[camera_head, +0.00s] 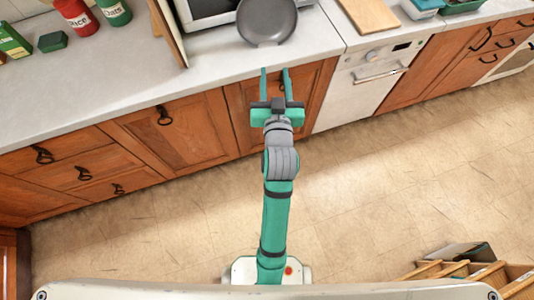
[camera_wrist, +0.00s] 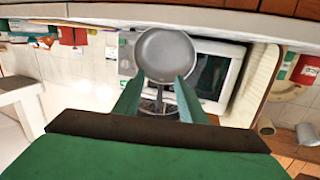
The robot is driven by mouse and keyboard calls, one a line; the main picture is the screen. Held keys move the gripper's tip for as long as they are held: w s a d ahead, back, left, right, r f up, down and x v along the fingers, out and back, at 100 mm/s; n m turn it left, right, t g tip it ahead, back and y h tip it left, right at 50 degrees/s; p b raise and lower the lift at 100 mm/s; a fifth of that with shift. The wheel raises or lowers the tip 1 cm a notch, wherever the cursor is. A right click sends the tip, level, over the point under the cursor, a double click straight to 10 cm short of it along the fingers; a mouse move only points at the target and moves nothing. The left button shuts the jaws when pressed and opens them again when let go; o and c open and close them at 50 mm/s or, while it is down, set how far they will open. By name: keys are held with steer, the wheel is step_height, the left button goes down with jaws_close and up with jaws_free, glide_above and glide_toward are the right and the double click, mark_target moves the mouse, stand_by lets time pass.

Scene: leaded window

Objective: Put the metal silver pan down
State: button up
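The metal silver pan (camera_head: 267,22) is at the counter's front part, in front of the microwave, at the top of the head view. Its round grey face also shows in the wrist view (camera_wrist: 165,55), just beyond my fingertips. I cannot tell whether it lies flat or leans. My gripper (camera_head: 275,72) is open, its two teal fingers spread and pointing at the pan, with nothing between them. In the head view the fingertips are at the counter's front edge, a little short of the pan. The pan's handle is not clear in either view.
The microwave (camera_wrist: 215,75) stands behind the pan. A wooden board (camera_head: 168,28) stands to the left, with red and green canisters (camera_head: 75,14) beyond. Wooden cabinets (camera_head: 165,130) lie below; a wooden rack (camera_head: 450,270) is on the floor.

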steer(key=s+f, duration=0.4)
steer(key=s, duration=0.5)
steer(key=s+a+f+g, duration=0.1)
steer(key=s+f, duration=0.4)
steer(key=s, duration=0.3)
steer(key=s+f, duration=0.5)
steer(key=s, duration=0.4)
steer(key=shift+s+a+g+h, duration=0.15)
steer(key=shift+s+g+h, duration=0.15)
steer(key=shift+s+h, duration=0.1)
steer(key=shift+o, duration=0.3)
steer(key=f+v, duration=0.2)
steer(key=v, duration=0.7)
steer(key=shift+s+a+r, duration=0.25)
steer(key=shift+a+r, duration=0.1)
steer(key=shift+r, duration=0.1)
steer(key=shift+c, duration=1.2)
steer(key=shift+w, duration=0.1)
